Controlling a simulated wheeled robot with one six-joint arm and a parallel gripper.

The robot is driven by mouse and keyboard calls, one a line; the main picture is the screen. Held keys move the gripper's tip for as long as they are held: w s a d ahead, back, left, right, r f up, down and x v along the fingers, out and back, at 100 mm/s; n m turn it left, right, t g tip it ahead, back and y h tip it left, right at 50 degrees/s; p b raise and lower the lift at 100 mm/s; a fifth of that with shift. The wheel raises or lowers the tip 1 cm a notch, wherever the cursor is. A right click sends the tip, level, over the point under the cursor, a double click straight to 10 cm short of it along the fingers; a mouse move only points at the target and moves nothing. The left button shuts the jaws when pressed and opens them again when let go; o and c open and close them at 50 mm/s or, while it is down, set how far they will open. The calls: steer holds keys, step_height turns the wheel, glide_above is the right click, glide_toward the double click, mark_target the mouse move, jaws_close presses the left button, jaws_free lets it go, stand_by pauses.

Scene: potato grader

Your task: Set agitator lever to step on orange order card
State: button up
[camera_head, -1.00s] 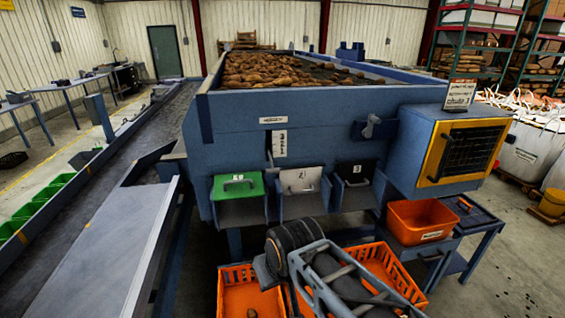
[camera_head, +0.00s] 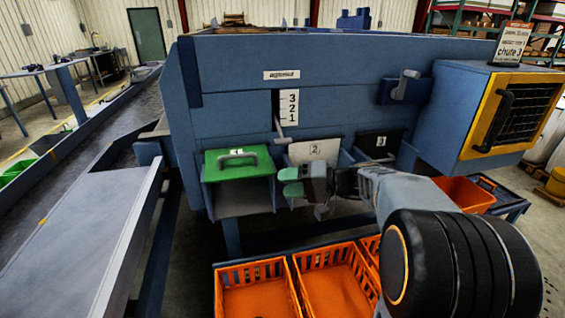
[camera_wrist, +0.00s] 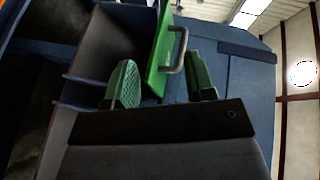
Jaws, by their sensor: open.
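A white scale plate (camera_head: 289,107) marked 3, 2, 1 is on the blue machine front, beside a dark vertical slot (camera_head: 275,104). A small grey lever (camera_head: 283,139) sticks out at the slot's low end, just below the 1. An upright card (camera_head: 512,42) on top of the machine at the right reads "chute 3" at its bottom; its smaller text is unreadable. My gripper (camera_head: 290,182) has green fingertips and is open and empty, below the lever in front of the chutes. In the wrist view its fingers (camera_wrist: 163,84) stand apart, with the green gate behind.
The green gate (camera_head: 238,162) with a handle covers chute 1. The grey gate 2 (camera_head: 314,150) and black gate 3 (camera_head: 380,143) are to its right. A grey knob (camera_head: 406,84) sits further right. Orange crates (camera_head: 258,290) stand below.

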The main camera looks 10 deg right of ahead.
mark_target(283, 139)
steer(key=w+d+m+t+y+b, duration=0.1)
steer(key=w+d+t+y+b, duration=0.25)
steer(key=w+d+t, duration=0.6)
steer(key=shift+g+h, duration=0.35)
steer(key=shift+g, duration=0.4)
steer(key=p+x, duration=0.2)
steer(key=x, duration=0.8)
steer(key=shift+a, duration=0.2)
steer(key=shift+c, duration=0.2)
jaws_close()
